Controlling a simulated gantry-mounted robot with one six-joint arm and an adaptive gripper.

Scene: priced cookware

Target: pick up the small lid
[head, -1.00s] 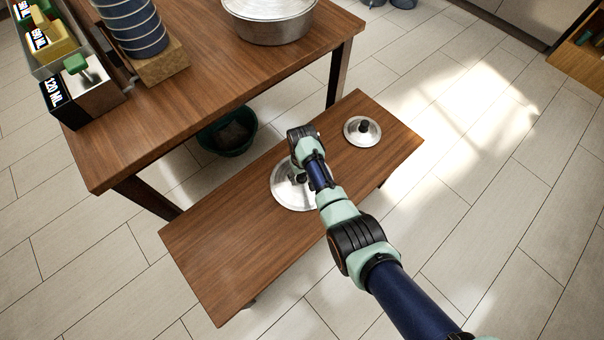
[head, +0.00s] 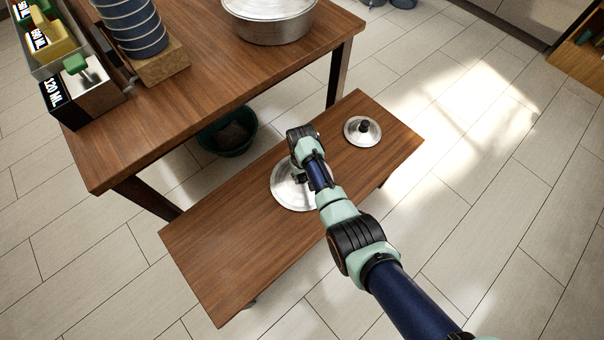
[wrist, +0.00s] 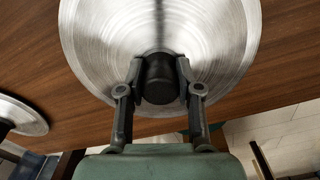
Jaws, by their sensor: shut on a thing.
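Two round silvery lids with black knobs are on the low wooden bench. The smaller lid (head: 355,139) lies towards the bench's far right end, apart from my gripper. The larger lid (head: 283,193) is near the middle of the bench, partly hidden under my arm. My gripper (wrist: 160,75) is shut on the black knob (wrist: 162,85) of this larger lid, one finger on each side. The larger lid fills the upper middle of the wrist view (wrist: 100,45). The other lid (wrist: 22,115) shows at the left edge there. I cannot tell whether the held lid touches the bench.
The low bench (head: 225,255) is bare at its near left end. A higher table (head: 220,70) beside it carries a large metal pot (head: 270,30), a stack of blue bowls (head: 132,28) and priced bins (head: 85,88). A dark green basin (head: 228,138) stands on the floor below.

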